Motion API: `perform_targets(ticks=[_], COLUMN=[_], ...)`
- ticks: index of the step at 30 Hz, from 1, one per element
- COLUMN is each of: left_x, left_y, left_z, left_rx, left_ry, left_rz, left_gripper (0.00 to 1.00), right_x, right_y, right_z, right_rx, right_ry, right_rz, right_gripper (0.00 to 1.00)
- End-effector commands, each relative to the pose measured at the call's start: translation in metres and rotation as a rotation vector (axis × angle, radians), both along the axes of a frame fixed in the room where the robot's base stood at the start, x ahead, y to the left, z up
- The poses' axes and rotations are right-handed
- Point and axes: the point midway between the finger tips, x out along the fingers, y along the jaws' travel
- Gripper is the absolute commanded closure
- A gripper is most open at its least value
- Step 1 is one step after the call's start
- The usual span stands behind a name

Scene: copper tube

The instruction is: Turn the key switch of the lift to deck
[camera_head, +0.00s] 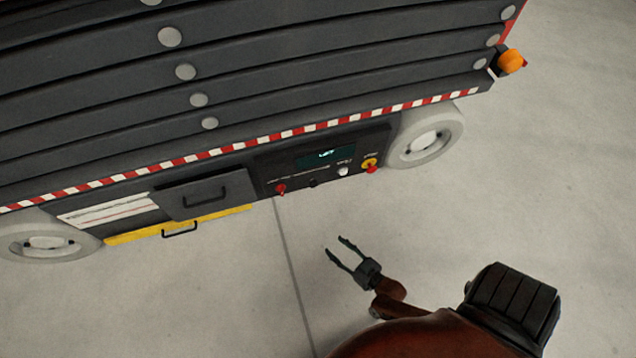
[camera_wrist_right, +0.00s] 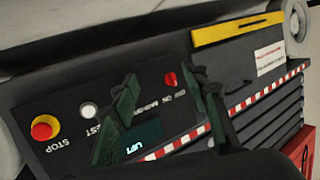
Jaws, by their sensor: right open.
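The lift's control panel (camera_head: 325,160) is on its dark side. It carries a red knob (camera_head: 280,189), a small dark control (camera_head: 313,182) that may be the key switch, a white button (camera_head: 343,171) and a red-on-yellow stop button (camera_head: 370,165). My right gripper (camera_head: 334,245) is open and empty, apart from the panel. In the right wrist view its fingers (camera_wrist_right: 163,74) are spread before the panel, with the red knob (camera_wrist_right: 170,79) showing between them. One finger covers panel area near the white button (camera_wrist_right: 88,110); I cannot make out the key there. My left gripper is not in view.
The lift has light wheels (camera_head: 425,137), a grey handled box (camera_head: 206,194), a yellow bar (camera_head: 175,226) and an orange beacon (camera_head: 511,60). A red-and-white striped edge (camera_head: 250,145) runs above the panel. The concrete floor before the lift is clear.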

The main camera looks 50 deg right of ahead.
Motion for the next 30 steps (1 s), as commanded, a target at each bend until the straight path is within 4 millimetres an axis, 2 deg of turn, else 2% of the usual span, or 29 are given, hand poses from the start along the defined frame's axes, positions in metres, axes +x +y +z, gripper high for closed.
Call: perform_targets(ticks=[1,3,6,9,13,17,27,30], left_x=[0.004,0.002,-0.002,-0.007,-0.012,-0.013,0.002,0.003], left_y=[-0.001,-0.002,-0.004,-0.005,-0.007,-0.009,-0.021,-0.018], left_z=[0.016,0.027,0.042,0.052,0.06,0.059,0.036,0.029], left_rx=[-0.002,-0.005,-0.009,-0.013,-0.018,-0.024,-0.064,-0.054], left_ry=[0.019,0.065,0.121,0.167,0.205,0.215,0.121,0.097], left_rz=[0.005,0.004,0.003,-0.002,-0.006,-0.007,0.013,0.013], left_gripper=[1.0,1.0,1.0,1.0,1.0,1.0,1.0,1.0], right_x=[0.037,0.071,0.108,0.131,0.146,0.153,0.195,0.206], right_y=[-0.012,-0.03,-0.049,-0.06,-0.067,-0.072,-0.097,-0.103], right_z=[0.015,0.025,0.04,0.051,0.059,0.06,0.057,0.058], right_rx=[-0.01,-0.028,-0.052,-0.07,-0.086,-0.094,-0.096,-0.095], right_ry=[-0.06,-0.114,-0.168,-0.194,-0.207,-0.209,-0.207,-0.207], right_rz=[-0.063,-0.155,-0.277,-0.376,-0.456,-0.485,-0.483,-0.484], right_gripper=[0.58,0.58,0.58,0.58,0.58,0.58,0.58,0.58])
